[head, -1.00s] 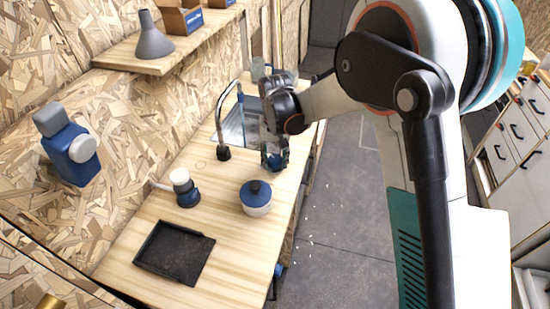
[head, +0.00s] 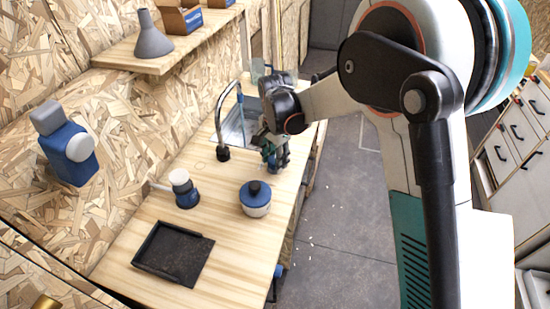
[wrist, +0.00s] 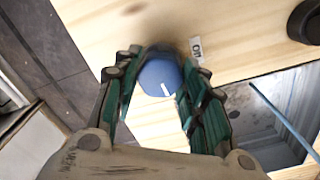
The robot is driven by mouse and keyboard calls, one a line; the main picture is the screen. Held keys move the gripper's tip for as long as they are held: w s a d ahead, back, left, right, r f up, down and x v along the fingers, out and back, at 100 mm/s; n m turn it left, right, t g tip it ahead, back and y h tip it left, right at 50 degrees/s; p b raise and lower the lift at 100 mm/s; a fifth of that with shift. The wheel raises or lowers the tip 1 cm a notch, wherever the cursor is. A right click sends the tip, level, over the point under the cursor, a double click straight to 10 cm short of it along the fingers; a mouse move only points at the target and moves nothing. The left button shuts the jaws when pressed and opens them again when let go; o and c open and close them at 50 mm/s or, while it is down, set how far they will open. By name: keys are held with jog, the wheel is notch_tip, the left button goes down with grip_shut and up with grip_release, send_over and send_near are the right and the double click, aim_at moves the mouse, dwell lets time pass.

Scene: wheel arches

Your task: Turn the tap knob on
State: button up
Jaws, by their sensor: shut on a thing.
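The tap knob (wrist: 158,74) is a round blue knob with a white line on its face, set in the wooden worktop. A small white label (wrist: 196,49) reading "ON" lies just beside it. My gripper (wrist: 152,68) has its two green fingers on either side of the knob and is shut on it. In the head view, my gripper (head: 274,158) reaches down to the worktop right of the tap (head: 222,112), and the knob is mostly hidden there. The sink (wrist: 265,128) is to the right of the fingers in the wrist view.
A shelf (head: 165,50) hangs on the wall above.

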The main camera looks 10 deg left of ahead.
jog(key=shift+m, duration=0.6)
jog(key=o, duration=1.1)
jog(key=shift+c, duration=0.2)
notch_tip(320, 180, up, 12)
